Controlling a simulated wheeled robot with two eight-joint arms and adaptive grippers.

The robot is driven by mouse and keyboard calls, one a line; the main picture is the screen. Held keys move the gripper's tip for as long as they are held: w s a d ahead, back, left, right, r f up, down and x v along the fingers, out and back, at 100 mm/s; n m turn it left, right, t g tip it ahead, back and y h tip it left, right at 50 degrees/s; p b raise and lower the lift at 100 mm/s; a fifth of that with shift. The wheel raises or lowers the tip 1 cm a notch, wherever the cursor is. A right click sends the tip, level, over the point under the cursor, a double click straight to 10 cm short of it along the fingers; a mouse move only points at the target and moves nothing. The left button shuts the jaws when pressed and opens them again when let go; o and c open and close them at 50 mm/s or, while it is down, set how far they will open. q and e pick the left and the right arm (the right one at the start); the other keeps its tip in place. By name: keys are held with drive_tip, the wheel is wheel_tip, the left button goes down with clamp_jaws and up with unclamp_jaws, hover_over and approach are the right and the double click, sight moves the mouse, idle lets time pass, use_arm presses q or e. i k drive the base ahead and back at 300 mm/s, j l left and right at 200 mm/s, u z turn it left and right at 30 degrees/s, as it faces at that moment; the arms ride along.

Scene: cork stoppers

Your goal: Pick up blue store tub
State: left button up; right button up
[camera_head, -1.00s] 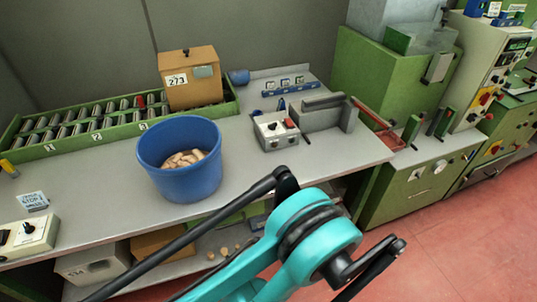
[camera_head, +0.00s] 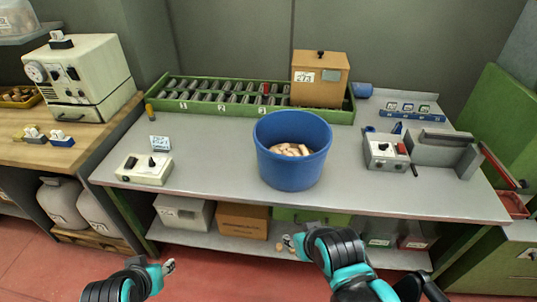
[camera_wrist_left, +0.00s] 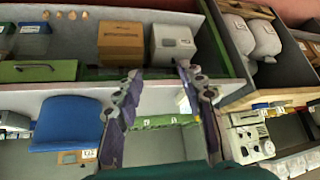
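The blue store tub (camera_head: 291,170) stands upright on the grey bench, near its front edge and right of centre. Cork stoppers (camera_head: 291,150) lie inside it. In the left wrist view the tub (camera_wrist_left: 68,122) shows at the left, upside down, apart from the fingers. My left gripper (camera_head: 168,267) is low in front of the bench, left of the tub. In the left wrist view its two fingers (camera_wrist_left: 162,88) are spread with nothing between them. My right arm comes up in front of the bench, below the tub; its fingers cannot be made out clearly.
A green rack (camera_head: 215,104) and a cardboard box (camera_head: 320,78) stand behind the tub. A grey control box (camera_head: 386,150) is to its right, a white switch box (camera_head: 145,169) to its left. The bench top (camera_head: 215,165) beside the tub is clear. A lower shelf holds boxes.

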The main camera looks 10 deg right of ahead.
sight(293, 147)
drive_tip(key=z, duration=0.7)
